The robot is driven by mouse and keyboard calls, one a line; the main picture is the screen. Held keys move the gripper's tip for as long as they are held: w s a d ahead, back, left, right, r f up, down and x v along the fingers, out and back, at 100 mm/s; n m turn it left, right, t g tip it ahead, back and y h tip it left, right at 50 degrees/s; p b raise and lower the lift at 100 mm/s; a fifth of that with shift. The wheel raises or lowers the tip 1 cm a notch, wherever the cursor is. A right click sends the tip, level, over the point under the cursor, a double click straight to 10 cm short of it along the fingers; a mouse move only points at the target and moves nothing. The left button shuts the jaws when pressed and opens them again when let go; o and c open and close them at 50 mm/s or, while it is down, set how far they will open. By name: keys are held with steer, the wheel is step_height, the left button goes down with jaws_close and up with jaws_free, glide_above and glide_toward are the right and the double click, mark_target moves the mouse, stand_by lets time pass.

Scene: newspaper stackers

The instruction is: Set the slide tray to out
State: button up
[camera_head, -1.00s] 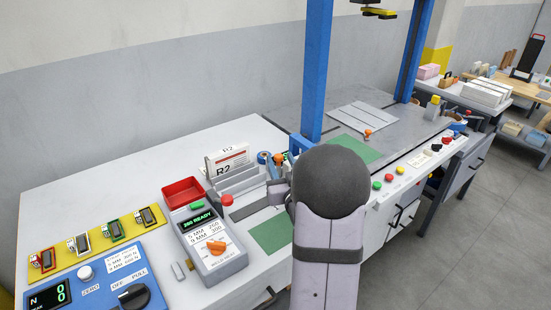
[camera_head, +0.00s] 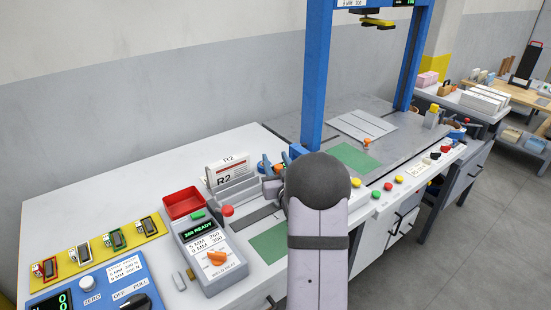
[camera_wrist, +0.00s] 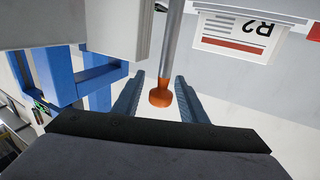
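An orange knob on a grey rod (camera_wrist: 160,94) lies between the fingers of my gripper (camera_wrist: 158,98) in the wrist view, with gaps beside it. I take it for the slide tray's handle, but cannot tell for sure. My gripper is open, its blue fingers apart. In the head view the gripper (camera_head: 274,166) is beside the R2 holder, and a bit of the orange knob (camera_head: 278,169) shows between the fingers. My arm hides most of what lies under and right of it, so the tray's position is unclear.
The R2 card holder (camera_head: 233,182) stands close left of the gripper. A blue post (camera_head: 316,80) and blue bracket (camera_wrist: 90,75) are close by. A control box (camera_head: 208,255), red bin (camera_head: 184,203) and another orange knob (camera_head: 367,142) on the grey bench also show.

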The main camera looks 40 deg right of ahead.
steer(key=shift+w+d, duration=0.1)
steer(key=shift+w, duration=0.15)
jaws_close()
steer(key=a+b, duration=0.2)
steer(key=a, duration=0.6)
steer(key=shift+a+b, duration=0.15)
steer(key=shift+b, duration=0.15)
jaws_free()
steer(key=shift+s, duration=0.1)
